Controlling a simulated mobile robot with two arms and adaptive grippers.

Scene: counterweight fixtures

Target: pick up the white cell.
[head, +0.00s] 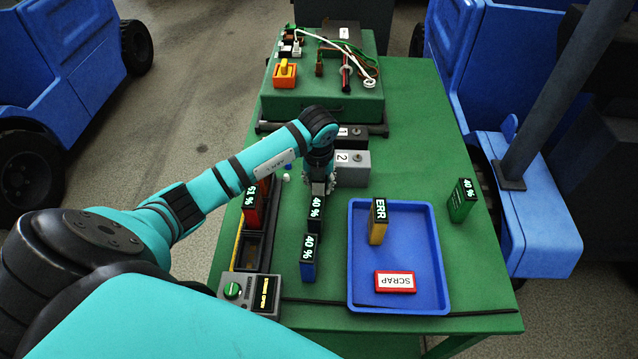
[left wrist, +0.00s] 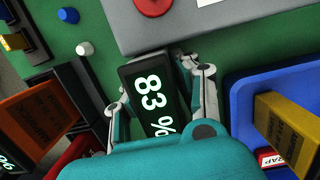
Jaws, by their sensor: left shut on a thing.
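My left gripper (head: 318,184) reaches down over the green table, between the charger strip on the left and the blue tray. My right gripper is not in view.
A blue cell (head: 308,266) stands nearer me. A red cell (head: 251,217) is in the charger strip. The blue tray (head: 428,285) holds a yellow ERR cell (head: 377,232) and a red SCRAP sign (head: 396,281). A green cell (head: 462,205) stands right. A grey block (head: 355,170) is behind.

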